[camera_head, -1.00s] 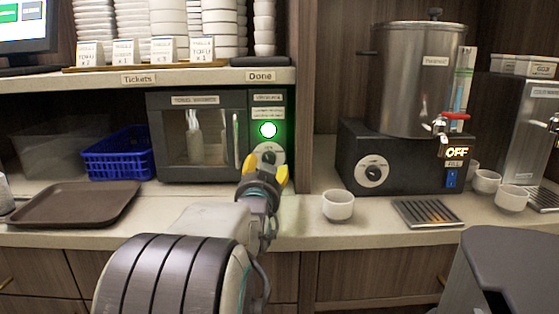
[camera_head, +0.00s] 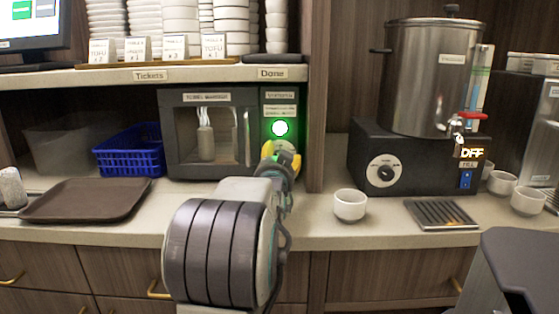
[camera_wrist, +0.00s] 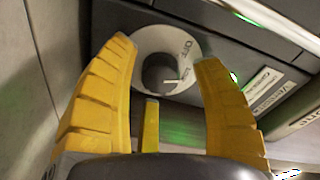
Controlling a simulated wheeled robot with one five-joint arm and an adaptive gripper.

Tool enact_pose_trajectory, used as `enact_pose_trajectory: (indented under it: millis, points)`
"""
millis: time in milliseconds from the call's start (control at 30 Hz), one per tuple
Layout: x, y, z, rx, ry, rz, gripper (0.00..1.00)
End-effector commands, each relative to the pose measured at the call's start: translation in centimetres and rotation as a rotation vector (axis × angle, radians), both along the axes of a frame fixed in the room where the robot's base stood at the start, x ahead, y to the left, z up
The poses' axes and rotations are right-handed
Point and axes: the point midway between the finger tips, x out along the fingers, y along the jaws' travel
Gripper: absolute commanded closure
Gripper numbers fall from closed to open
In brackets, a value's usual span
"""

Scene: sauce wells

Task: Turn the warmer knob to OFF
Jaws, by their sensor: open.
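The towel warmer (camera_head: 212,97) is a dark box with a glass door, standing under the shelf. A round green light (camera_head: 281,128) glows on its right panel. In the wrist view its dark round warmer knob (camera_wrist: 158,70) sits on a white dial (camera_wrist: 147,42) with an OFF mark at the upper right. The knob's pale pointer line points right, below the OFF mark. My gripper (camera_head: 281,157) has yellow fingers and covers the knob in the head view. In the wrist view my gripper (camera_wrist: 166,50) is open, one finger on each side of the knob; contact cannot be told.
A wooden post (camera_head: 316,120) stands just right of the warmer. Further right are a white cup (camera_head: 350,205), a steel urn (camera_head: 430,70) on a black base with its own knob (camera_head: 384,171), and a drip tray (camera_head: 440,214). A blue basket (camera_head: 130,152) and brown tray (camera_head: 85,201) lie left.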

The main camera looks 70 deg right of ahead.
Motion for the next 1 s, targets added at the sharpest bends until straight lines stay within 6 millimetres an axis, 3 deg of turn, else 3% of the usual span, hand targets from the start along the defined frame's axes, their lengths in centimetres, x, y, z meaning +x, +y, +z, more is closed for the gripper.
enact_pose_trajectory:
  millis: [300,900,1000]
  points:
    - [0.02,-0.08,0.04,-0.001,0.000,0.001,0.40]
    - [0.03,-0.05,0.05,-0.001,0.000,0.001,0.94]
    - [0.03,-0.06,0.05,-0.002,0.001,0.000,0.99]
